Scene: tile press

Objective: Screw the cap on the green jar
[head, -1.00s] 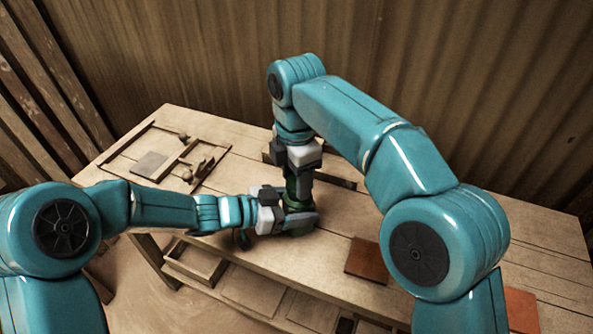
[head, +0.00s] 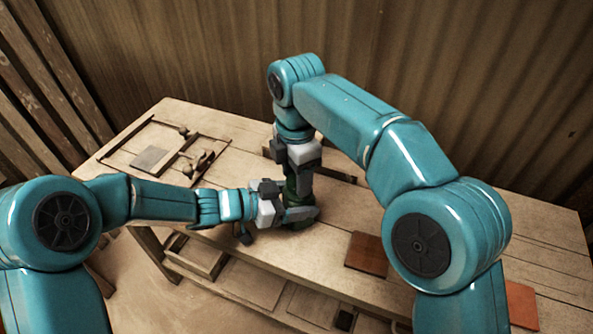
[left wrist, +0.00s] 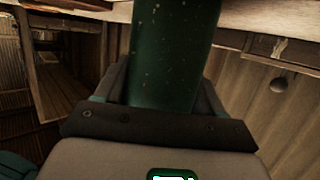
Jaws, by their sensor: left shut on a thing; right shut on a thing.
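The green jar (head: 293,196) stands upright on the wooden table, mostly covered by my grippers in the head view. In the left wrist view the dark green, speckled jar (left wrist: 165,60) rises between the fingers. My left gripper (head: 300,212) comes in from the left, low down, and is shut on the jar. My right gripper (head: 299,176) points straight down above it and is shut on the cap at the top of the jar. The cap is hidden by the fingers, so I cannot tell how it sits on the jar.
A reddish-brown tile (head: 367,253) lies to the right of the jar, another (head: 521,304) at the lower right. A grey square plate (head: 149,158) and a framed area with knobbed parts are on the left. A ribbed wall (head: 420,80) stands behind the table.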

